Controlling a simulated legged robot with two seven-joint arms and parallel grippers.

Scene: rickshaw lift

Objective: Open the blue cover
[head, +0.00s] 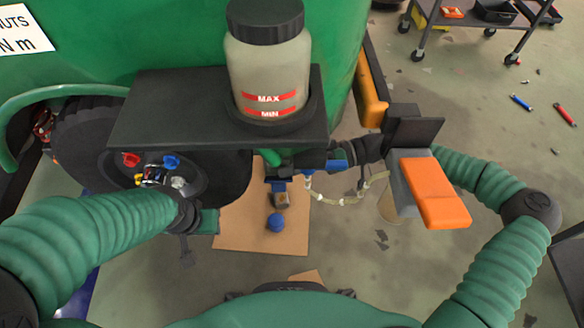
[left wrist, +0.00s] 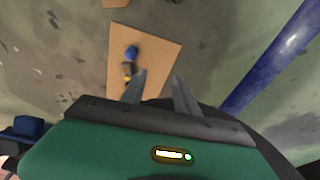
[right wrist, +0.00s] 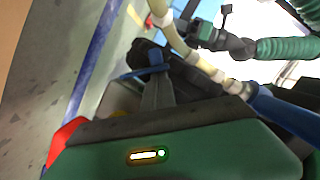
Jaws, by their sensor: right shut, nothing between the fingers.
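Several blue parts show, and I cannot tell which is the cover. A blue rounded piece (head: 275,222) sits over the cardboard, and it also shows in the left wrist view (left wrist: 131,52). My left gripper (head: 187,256) points down by the wheel, fingers (left wrist: 159,76) apart and empty.
A reservoir marked MAX and MIN (head: 268,75) stands on the black shelf (head: 180,105). Red (head: 131,159) and blue (head: 171,162) knobs are near the wheel (head: 85,135). A pale hose (head: 345,195) hangs near my right gripper. A cart (head: 480,30) stands at the back right.

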